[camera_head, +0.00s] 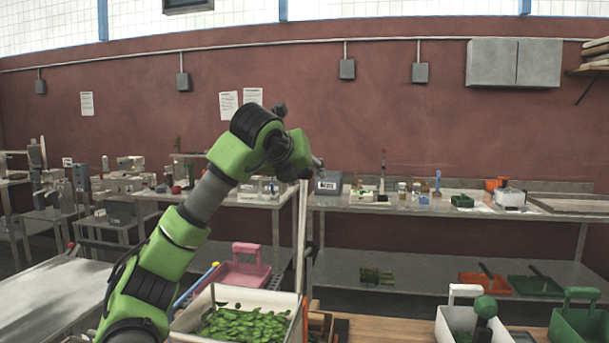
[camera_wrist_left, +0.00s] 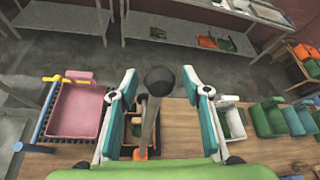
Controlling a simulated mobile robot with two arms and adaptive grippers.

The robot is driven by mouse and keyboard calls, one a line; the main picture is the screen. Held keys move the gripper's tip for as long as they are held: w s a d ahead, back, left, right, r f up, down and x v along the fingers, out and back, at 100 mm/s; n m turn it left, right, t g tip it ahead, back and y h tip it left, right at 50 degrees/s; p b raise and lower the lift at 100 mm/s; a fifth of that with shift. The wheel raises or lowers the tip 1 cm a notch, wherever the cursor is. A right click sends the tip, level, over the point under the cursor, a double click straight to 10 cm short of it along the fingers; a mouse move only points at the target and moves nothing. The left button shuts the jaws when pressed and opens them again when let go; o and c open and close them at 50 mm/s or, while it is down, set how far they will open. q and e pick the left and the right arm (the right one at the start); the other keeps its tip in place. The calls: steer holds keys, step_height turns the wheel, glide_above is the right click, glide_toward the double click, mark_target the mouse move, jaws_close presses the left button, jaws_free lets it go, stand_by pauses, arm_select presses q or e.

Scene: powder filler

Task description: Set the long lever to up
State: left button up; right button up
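In the left wrist view the long lever is a grey rod topped by a black ball knob (camera_wrist_left: 159,80). It stands between the two teal-padded fingers of my left gripper (camera_wrist_left: 159,72), with a gap to each finger. The gripper is open and does not hold the knob. In the head view my left arm reaches up from the lower left, and its wrist hides most of the gripper (camera_head: 318,163). A pale upright rod (camera_head: 301,235) shows below the wrist; I cannot tell whether it is the lever. My right gripper is in neither view.
A white bin of green leaves (camera_head: 240,322) and a pink tray (camera_head: 243,268) lie near my left arm. White and green containers (camera_head: 580,322) stand on the wooden table at the right. A metal bench (camera_head: 400,205) with lab items runs along the wall.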

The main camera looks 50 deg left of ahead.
arm_select(q)
steer(key=shift+r, duration=0.1)
steer(key=shift+s+d+r, duration=0.1)
steer(key=shift+s, duration=0.1)
steer(key=v, duration=1.1)
steer(key=shift+s+d, duration=0.2)
steer(key=shift+s, duration=0.05)
